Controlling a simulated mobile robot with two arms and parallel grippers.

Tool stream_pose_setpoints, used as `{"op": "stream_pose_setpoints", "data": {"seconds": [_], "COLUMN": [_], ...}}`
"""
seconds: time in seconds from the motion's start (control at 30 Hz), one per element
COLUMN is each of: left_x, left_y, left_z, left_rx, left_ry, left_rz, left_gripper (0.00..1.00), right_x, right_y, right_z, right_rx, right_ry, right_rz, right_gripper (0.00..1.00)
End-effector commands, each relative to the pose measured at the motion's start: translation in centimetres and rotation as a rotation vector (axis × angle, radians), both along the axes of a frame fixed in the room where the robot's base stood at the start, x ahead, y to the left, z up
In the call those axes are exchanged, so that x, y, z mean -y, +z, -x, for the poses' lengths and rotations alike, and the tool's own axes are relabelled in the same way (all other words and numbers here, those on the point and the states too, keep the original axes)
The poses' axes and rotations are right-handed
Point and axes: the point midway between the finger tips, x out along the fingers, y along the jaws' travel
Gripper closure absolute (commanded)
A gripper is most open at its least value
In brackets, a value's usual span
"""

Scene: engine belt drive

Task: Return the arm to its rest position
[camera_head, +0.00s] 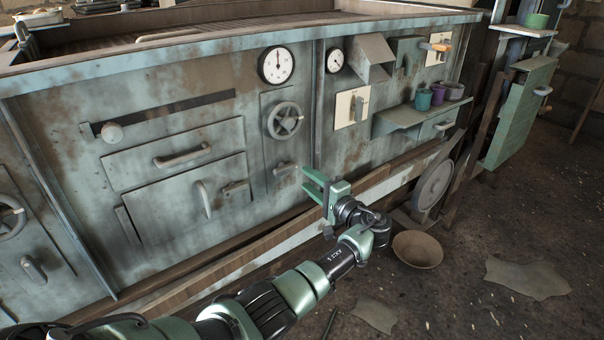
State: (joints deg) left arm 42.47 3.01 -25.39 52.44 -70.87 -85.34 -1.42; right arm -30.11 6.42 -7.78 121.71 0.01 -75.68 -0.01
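My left arm comes in from the bottom left and stretches up to the middle of the view. My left gripper (306,179) has green fingers that stand apart, with nothing between them. It is in front of the lower part of the worn grey-green machine panel (225,85), just right of a small lever handle (284,168). I cannot tell whether the fingertips touch the panel. My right gripper is not in view.
The panel carries a handwheel (285,121), a gauge (276,65), a switch (352,108) and a shelf (400,119) with several cups. A bowl (418,249) and a round disc (434,186) are right of my arm. The floor at right is mostly clear.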

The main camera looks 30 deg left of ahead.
Motion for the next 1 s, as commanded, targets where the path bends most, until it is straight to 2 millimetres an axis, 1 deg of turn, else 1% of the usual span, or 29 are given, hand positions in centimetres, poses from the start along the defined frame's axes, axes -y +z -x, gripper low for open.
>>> {"op": "stream_pose_setpoints", "data": {"seconds": [0.03,0.13,0.57,0.67,0.77,0.87,0.9,0.97,1.0], "left_x": [0.4,0.7,0.6,0.7,0.9,1.5,1.9,2.6,3.2], "left_y": [0.0,0.0,0.0,-0.8,-4.0,-9.6,-12.1,-15.9,-18.3], "left_z": [0.1,0.3,0.3,0.6,1.8,4.5,6.0,8.6,10.4], "left_rx": [0.0,0.0,0.0,-0.007,-0.032,-0.077,-0.097,-0.126,-0.144], "left_ry": [-0.001,0.0,0.0,-0.003,-0.016,-0.034,-0.043,-0.054,-0.058], "left_rz": [0.0,-0.001,-0.001,0.017,0.088,0.229,0.3,0.415,0.492], "left_gripper": [0.6,0.6,0.6,0.6,0.6,0.6,0.6,0.6,0.6], "right_x": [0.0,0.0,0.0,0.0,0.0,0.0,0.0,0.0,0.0], "right_y": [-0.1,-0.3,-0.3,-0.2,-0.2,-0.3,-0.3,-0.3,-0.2], "right_z": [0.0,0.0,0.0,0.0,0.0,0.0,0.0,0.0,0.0], "right_rx": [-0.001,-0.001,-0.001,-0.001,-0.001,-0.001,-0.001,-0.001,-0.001], "right_ry": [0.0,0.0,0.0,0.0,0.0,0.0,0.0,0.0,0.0], "right_rz": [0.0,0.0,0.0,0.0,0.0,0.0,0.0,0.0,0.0], "right_gripper": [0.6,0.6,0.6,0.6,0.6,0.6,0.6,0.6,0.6]}}
